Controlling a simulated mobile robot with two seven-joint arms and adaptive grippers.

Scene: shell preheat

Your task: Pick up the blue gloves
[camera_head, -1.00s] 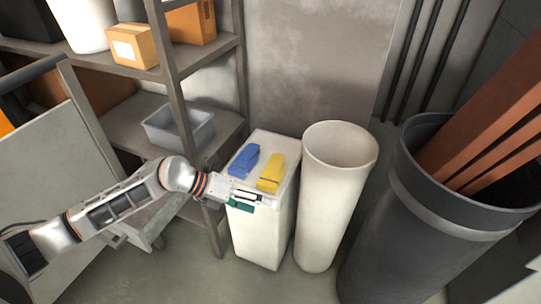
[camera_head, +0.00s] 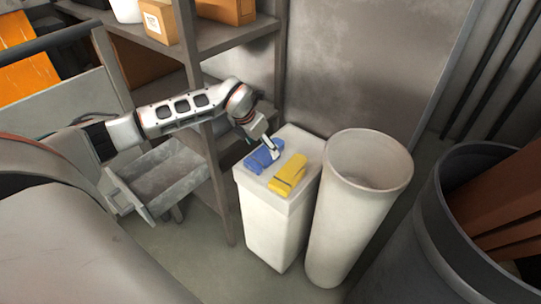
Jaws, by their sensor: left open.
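The blue gloves (camera_head: 259,160) lie on the top of a white box-shaped stand (camera_head: 272,215), at its left side. The yellow gloves (camera_head: 289,174) lie beside them to the right, a small gap apart. My left gripper (camera_head: 272,152) is open and points down at the blue gloves, at their far right part. It covers a bit of them. I cannot tell whether the fingers touch the gloves or are around them. My right gripper is not in view.
A tall white open cylinder (camera_head: 347,225) stands close to the right of the stand. A dark bin (camera_head: 440,240) with brown planks is farther right. A metal shelf (camera_head: 225,40) with cardboard boxes (camera_head: 160,20) rises behind my left arm. A grey cart stands at left.

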